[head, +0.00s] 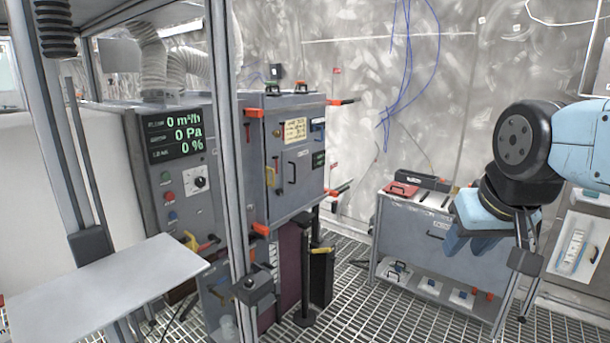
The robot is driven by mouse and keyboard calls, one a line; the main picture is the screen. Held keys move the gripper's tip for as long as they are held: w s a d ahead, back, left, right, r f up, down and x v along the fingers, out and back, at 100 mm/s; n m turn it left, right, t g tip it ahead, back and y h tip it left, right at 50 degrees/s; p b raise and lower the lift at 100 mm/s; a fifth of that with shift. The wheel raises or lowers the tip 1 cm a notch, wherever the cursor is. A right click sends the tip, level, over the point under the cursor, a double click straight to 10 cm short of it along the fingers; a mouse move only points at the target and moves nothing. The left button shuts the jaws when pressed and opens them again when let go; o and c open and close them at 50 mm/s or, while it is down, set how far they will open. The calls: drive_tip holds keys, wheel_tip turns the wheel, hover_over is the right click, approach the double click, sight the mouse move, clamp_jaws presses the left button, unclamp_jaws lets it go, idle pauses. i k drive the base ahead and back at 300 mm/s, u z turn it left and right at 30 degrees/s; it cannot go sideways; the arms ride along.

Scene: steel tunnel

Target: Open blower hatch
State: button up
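A grey steel cabinet (288,160) stands left of centre. Its front door (296,150) has a black handle, a yellow label and orange fittings at its corners, and appears shut. I cannot tell for certain that this door is the blower hatch. To its left is a grey control panel (183,165) with green readouts of 0 m³/h, 0 Pa and 0 %. My blue and black arm comes in from the right edge. Its lower blue end (480,222) is in front of the low bench, well right of the cabinet.
A grey upright post (229,140) stands in front, between the panel and cabinet. A flat light plate (105,285) is at lower left. A low bench (412,238) with a red case and a black toolbox stands at the wall. Grated floor (345,300) lies between cabinet and bench.

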sight(296, 161)
drive_tip(key=i, duration=0.9)
drive_tip(key=u, duration=0.05)
